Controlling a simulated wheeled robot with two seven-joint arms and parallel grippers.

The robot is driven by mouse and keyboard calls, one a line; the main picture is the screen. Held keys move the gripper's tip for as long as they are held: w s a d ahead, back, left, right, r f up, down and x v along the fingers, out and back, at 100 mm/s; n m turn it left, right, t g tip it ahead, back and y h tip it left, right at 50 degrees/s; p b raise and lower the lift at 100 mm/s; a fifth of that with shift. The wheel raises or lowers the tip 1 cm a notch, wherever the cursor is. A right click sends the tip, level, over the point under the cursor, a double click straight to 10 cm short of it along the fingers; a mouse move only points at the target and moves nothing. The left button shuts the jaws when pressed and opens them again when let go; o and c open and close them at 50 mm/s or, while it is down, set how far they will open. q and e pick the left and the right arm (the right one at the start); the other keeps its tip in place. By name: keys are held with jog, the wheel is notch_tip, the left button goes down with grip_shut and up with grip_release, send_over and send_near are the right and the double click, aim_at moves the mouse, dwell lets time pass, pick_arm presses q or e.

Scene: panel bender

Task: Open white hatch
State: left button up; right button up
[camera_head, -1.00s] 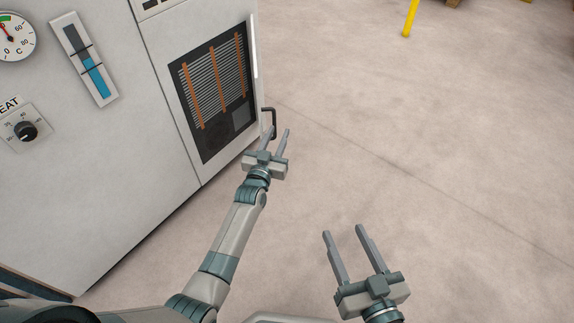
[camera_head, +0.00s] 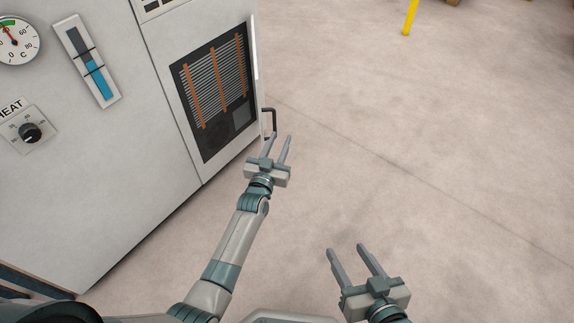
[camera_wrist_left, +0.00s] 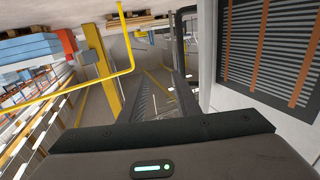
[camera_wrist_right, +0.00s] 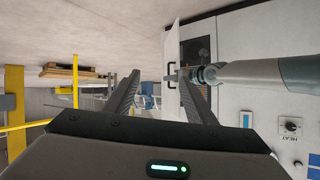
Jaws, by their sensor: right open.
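The white hatch stands swung out from the machine, seen almost edge-on in the head view as a thin white strip (camera_head: 255,50). Beside it, the opening shows a dark grille with orange bars (camera_head: 212,85). Its black bracket handle (camera_head: 274,122) is on the outer face. The hatch also shows in the right wrist view (camera_wrist_right: 173,45) and left wrist view (camera_wrist_left: 207,50). My left gripper (camera_head: 278,142) is open, its fingertips close by the handle's lower end; contact is unclear. My right gripper (camera_head: 350,248) is open and empty over the floor, away from the hatch.
The machine front (camera_head: 120,150) carries a gauge (camera_head: 15,40), a blue level indicator (camera_head: 90,65) and a heat knob (camera_head: 30,132). A yellow post (camera_head: 410,18) stands far back. The floor right of the hatch is clear.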

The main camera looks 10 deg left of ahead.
pick_arm(q)
jog(key=s+d+p, duration=0.3)
jog(key=s+p, duration=0.1)
jog(key=s, duration=0.5)
jog(key=shift+d+p, duration=0.25)
jog(key=shift+p, duration=0.05)
pick_arm(e)
jog(key=s+d+f+g+h, duration=0.2)
jog(key=s+d+f+g, duration=0.3)
jog(key=s+d, duration=0.1)
jog(key=shift+f+g+h, duration=0.25)
jog(key=shift+g+h, duration=0.05)
pick_arm(q)
jog(key=shift+s, duration=0.1)
pick_arm(e)
jog(key=shift+r, duration=0.15)
dwell(0.3)
jog(key=shift+s, duration=0.1)
dwell(0.3)
pick_arm(q)
jog(key=s+a+p, duration=0.1)
jog(key=s+a, duration=0.2)
jog(key=s, duration=1.4)
pick_arm(e)
jog(key=shift+s+d+f+g+h, duration=0.2)
jog(key=shift+d+g, duration=0.1)
jog(key=shift+d, duration=0.15)
jog(key=shift+s+d+f+g+h, duration=0.1)
jog(key=shift+s+d+g+h, duration=0.15)
jog(key=shift+d, duration=0.2)
